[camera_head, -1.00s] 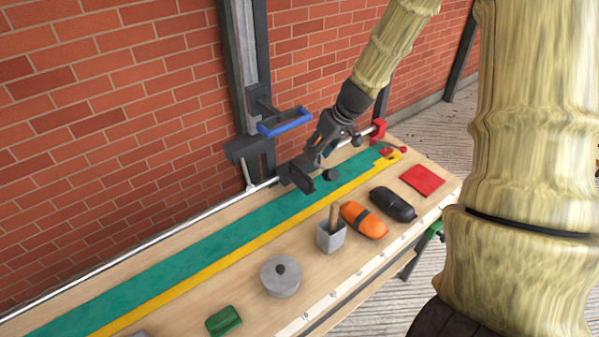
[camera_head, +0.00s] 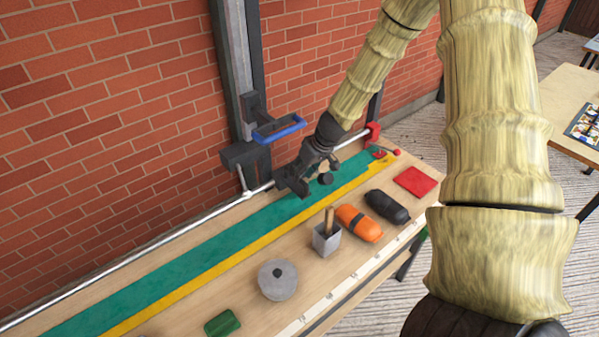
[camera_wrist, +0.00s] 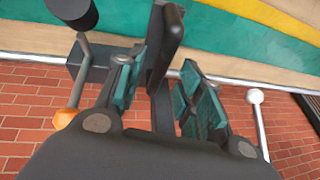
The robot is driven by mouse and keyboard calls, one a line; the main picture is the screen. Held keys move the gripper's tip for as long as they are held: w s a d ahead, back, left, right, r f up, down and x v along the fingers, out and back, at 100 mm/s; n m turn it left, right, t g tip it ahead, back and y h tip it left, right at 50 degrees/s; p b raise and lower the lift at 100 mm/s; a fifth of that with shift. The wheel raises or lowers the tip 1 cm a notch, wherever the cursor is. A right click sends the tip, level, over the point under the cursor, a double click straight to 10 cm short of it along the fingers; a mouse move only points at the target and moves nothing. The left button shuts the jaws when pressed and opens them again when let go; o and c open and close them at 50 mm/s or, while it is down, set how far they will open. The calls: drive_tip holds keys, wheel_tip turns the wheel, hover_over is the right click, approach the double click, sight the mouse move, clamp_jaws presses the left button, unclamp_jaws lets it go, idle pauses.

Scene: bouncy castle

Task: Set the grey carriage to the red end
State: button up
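The grey carriage (camera_head: 290,181) is a dark block on the silver rail (camera_head: 205,215) at the back of the bench, left of the red end (camera_head: 373,132). A clear length of rail separates them. My gripper (camera_head: 303,172) is down at the carriage. In the wrist view, its teal-padded fingers (camera_wrist: 160,95) are apart, on either side of an upright dark plate (camera_wrist: 166,45); firm contact is not visible. The carriage block (camera_wrist: 92,68) shows beside the left finger. A black cylinder (camera_wrist: 72,10) stands near it, with an orange ball (camera_wrist: 65,118) below.
The bench front holds a grey round weight (camera_head: 278,282), a grey cup (camera_head: 326,240), orange and black pouches, and red and green items.

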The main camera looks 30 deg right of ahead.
drive_tip(key=shift+x, duration=0.9)
clamp_jaws()
